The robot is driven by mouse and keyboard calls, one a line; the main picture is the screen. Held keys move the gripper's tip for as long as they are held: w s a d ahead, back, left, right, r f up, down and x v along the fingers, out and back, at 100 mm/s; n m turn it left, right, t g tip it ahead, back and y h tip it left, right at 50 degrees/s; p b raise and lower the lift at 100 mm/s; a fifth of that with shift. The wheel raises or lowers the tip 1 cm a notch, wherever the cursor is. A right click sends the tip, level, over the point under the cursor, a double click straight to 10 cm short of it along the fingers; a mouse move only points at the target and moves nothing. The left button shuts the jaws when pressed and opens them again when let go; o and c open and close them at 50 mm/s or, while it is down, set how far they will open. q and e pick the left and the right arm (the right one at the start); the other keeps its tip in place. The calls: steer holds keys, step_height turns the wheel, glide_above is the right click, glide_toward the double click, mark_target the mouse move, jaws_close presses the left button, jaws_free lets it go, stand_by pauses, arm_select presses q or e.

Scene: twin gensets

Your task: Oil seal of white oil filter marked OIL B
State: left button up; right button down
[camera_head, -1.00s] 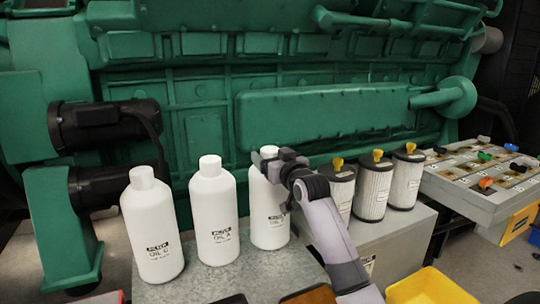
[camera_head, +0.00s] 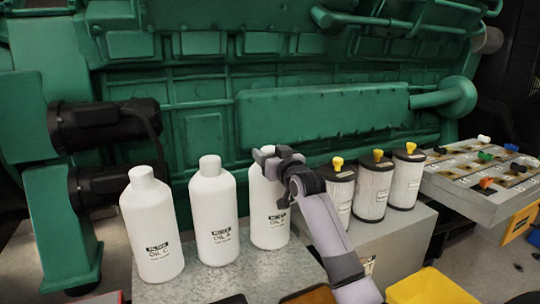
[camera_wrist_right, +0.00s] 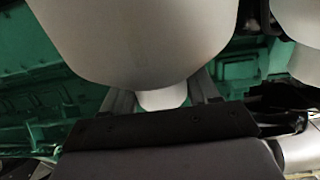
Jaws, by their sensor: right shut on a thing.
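Three white bottles with white caps stand upright in a row on a grey block (camera_head: 215,285). The left bottle (camera_head: 150,220) reads OIL C and the middle bottle (camera_head: 213,205) reads OIL A. The right bottle (camera_head: 268,205) has a small blurred label that I cannot read for sure. My right gripper (camera_head: 268,158) is at the top of this right bottle, shut on its cap. In the right wrist view the white cap (camera_wrist_right: 162,98) lies between the two fingers (camera_wrist_right: 162,90), with the bottle's body (camera_wrist_right: 140,35) beyond. My left gripper is not in view.
Three pleated filters (camera_head: 374,188) with yellow tops stand on a grey box right of my arm. A sorting tray (camera_head: 455,190) is at the right. A yellow bin (camera_head: 430,285) is in front. A green engine (camera_head: 320,120) fills the back.

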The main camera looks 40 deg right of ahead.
mark_target(270, 148)
steer(key=shift+r+p, duration=1.2)
steer(key=shift+r, duration=0.35)
steer(key=shift+r+p, duration=0.3)
steer(key=shift+r, duration=0.45)
steer(key=shift+s+d, duration=0.1)
